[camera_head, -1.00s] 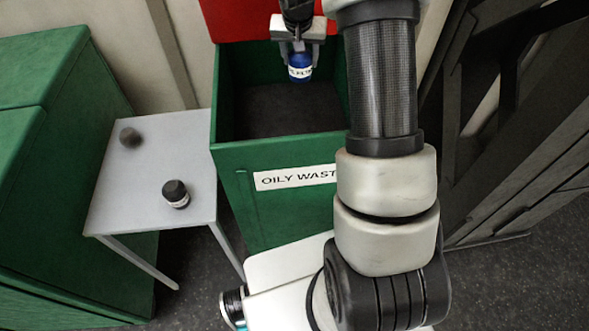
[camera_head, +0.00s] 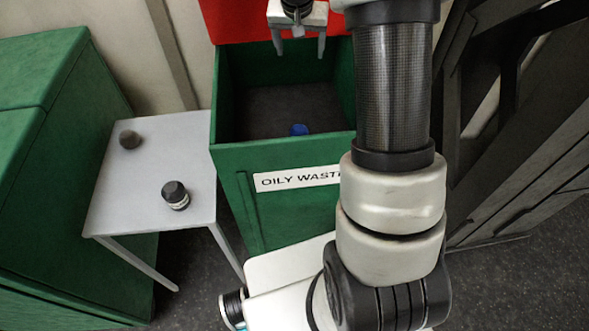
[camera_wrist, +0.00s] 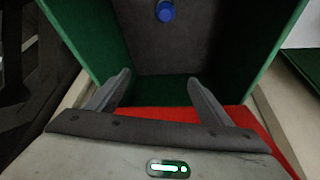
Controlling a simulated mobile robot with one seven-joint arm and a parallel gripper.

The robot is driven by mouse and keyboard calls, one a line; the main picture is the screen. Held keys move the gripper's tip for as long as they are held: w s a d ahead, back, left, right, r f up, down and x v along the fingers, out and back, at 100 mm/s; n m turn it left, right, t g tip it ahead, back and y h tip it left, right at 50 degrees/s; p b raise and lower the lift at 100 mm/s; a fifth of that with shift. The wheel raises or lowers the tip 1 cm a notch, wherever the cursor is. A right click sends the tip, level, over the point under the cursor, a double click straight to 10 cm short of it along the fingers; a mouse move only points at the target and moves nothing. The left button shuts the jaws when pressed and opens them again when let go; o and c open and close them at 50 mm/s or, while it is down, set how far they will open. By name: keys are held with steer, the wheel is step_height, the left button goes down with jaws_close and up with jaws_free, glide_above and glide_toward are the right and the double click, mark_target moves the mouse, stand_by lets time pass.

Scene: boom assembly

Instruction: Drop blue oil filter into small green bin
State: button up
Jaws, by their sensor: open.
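The blue oil filter (camera_head: 299,129) is down inside the small green bin (camera_head: 228,158), apart from my gripper. In the head view the bin's front wall hides part of the filter. The filter also shows in the wrist view (camera_wrist: 165,11), against the dark bin floor. The bin is open at the top and carries a white "OILY WASTE" label, partly covered by my arm. My gripper (camera_head: 297,55) is open and empty above the back of the bin. Its two spread fingers show in the wrist view (camera_wrist: 158,85), with nothing between them.
A grey table (camera_head: 150,185) stands left of the bin with a black-capped filter (camera_head: 175,194) and a dark round object (camera_head: 130,139) on it. A large green container (camera_head: 60,170) is at far left. A red panel (camera_head: 232,22) rises behind the bin.

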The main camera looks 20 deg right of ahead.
steer(key=v, duration=1.2)
steer(key=shift+r, duration=0.25)
steer(key=shift+s, duration=0.1)
